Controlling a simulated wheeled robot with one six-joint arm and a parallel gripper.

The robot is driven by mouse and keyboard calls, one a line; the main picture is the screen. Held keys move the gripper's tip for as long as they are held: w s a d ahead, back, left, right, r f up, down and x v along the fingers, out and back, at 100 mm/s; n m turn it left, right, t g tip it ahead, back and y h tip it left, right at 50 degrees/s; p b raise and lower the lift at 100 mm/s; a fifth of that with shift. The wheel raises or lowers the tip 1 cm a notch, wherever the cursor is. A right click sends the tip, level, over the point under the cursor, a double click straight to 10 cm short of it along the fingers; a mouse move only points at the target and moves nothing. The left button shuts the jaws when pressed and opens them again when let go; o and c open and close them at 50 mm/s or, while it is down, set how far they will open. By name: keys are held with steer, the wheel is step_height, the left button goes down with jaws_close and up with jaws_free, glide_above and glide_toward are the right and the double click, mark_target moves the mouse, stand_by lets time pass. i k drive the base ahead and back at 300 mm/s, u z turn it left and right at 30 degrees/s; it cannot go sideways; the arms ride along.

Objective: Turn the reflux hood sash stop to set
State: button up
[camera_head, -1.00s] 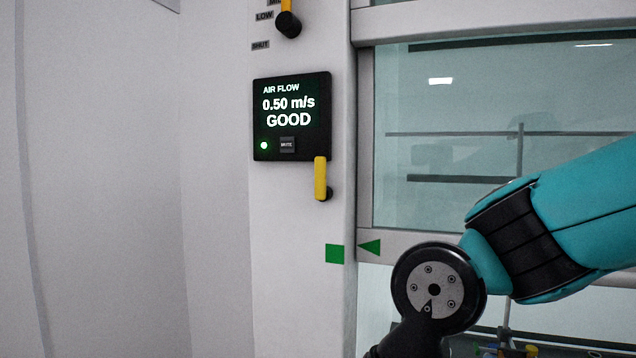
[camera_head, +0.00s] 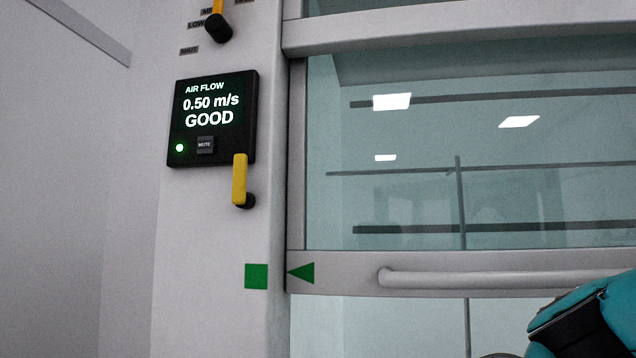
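A yellow lever on a black pivot, which looks like the sash stop (camera_head: 239,179), is on the grey hood post just below the air flow monitor. Its yellow handle points up from the pivot. I see no set label beside it. The sash (camera_head: 340,271) has a green triangle on its lower rail, level with a green square on the post. The sash stands partly raised, with an opening below its rail. My gripper is out of view; only a teal and black part of my arm shows at the lower right corner.
The air flow monitor (camera_head: 213,118) reads 0.50 m/s GOOD with a green light. Above it is another yellow-handled knob (camera_head: 218,27) by labels such as LOW and SHUT. A long handle bar (camera_head: 500,280) sticks out along the sash rail. The space before the post is clear.

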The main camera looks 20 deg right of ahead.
mark_target(241, 199)
steer(key=z, duration=1.2)
steer(key=k, duration=1.4)
steer(key=u, duration=1.95)
steer(key=i, duration=0.5)
